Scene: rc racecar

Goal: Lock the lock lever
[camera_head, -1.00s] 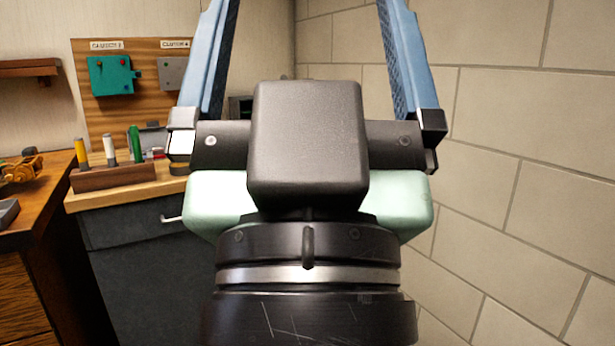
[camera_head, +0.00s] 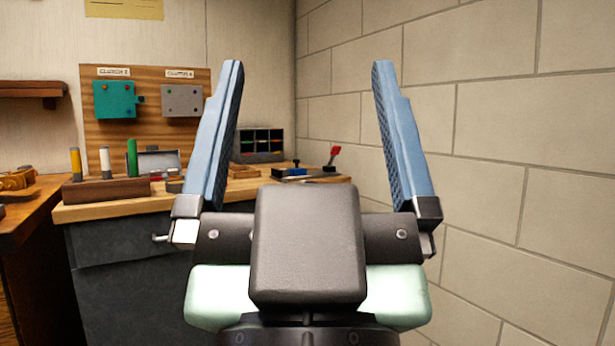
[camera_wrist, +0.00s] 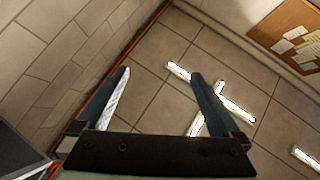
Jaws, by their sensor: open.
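A small lever with a red handle (camera_head: 334,154) stands tilted at the right end of the workbench in the head view. I cannot tell for sure that it is the lock lever, nor whether it is locked. My gripper (camera_head: 306,68) is in the foreground with its two blue fingers wide apart and nothing between them. The red handle shows between the fingers, well beyond them and lower than their tips.
The wooden workbench (camera_head: 125,207) has a block with colored handles (camera_head: 107,190), a blue-and-black item (camera_head: 290,171) and an organizer (camera_head: 259,144). A pegboard (camera_head: 147,133) holds a teal box (camera_head: 115,99) and a grey box (camera_head: 182,100). A block wall (camera_head: 500,150) rises close on the right.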

